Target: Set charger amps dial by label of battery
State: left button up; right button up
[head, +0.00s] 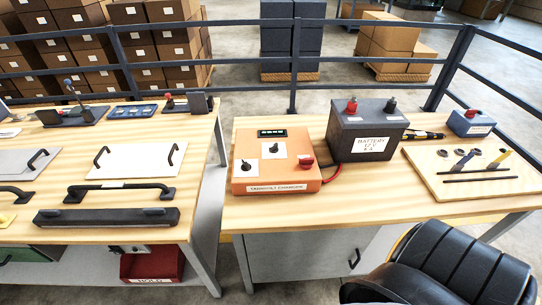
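The orange charger box (312,177) sits on the right wooden table. Its top has a small dark display (272,133), two black dials on white plates, one at the back (273,147) and one at the front left (246,165), and a red knob (306,160). Which dial is for amps, and their exact settings, are too small to read. The dark grey battery (366,125) stands right of the charger, with a red and a black terminal. Its white label (369,144) reads BATTERY, 12 V, and a blurred amps line, perhaps 6 A. Neither gripper is in view.
A small blue box (471,122) and a tool board (430,172) lie right of the battery. A red cable (333,173) runs beside the charger. A black seat (450,265) stands in front at right. The left table (120,135) holds handles and panels; a gap separates the tables.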

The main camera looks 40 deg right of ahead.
aim_at(273, 148)
jog(key=z, duration=2)
jog(key=j+u, duration=0.2)
jog(key=u, duration=0.25)
jog(key=j+u, duration=0.25)
jog(key=u, duration=0.25)
jog(key=j+u, duration=0.25)
jog(key=u, duration=0.2)
